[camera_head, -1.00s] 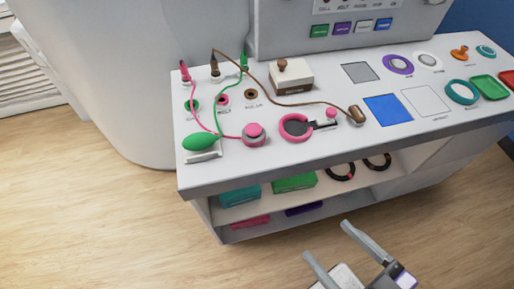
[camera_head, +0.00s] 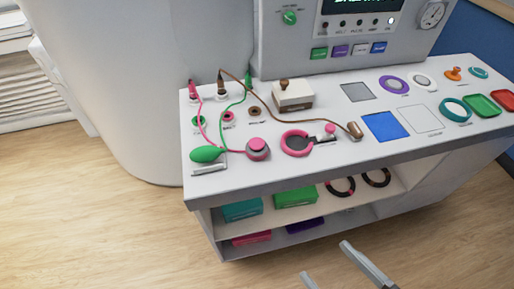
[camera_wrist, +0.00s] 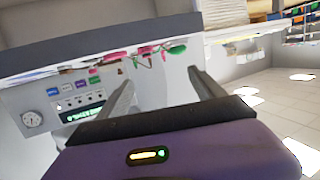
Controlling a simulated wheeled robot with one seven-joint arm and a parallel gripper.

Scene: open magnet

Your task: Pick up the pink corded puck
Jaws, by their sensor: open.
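The pink corded puck (camera_head: 257,148) sits on the white table top, left of the pink ring-shaped holder (camera_head: 297,143). It has a pink knob on a grey base. Its pink cord (camera_head: 203,122) runs up to a pink plug (camera_head: 193,90) at the table's back left corner. My gripper (camera_head: 326,261) is open and empty, in front of the table and below its top, well apart from the puck. In the wrist view my gripper's fingers (camera_wrist: 162,80) are spread, and the picture is upside down. Small pink and green items show beyond them; I cannot tell which is the puck.
A green bulb (camera_head: 207,154) lies just left of the puck. A green cord and a brown cord (camera_head: 300,123) cross the table, the brown ending at a brown cylinder (camera_head: 354,130). A white and brown box (camera_head: 293,97) stands behind. Shelves with boxes and rings lie below the top.

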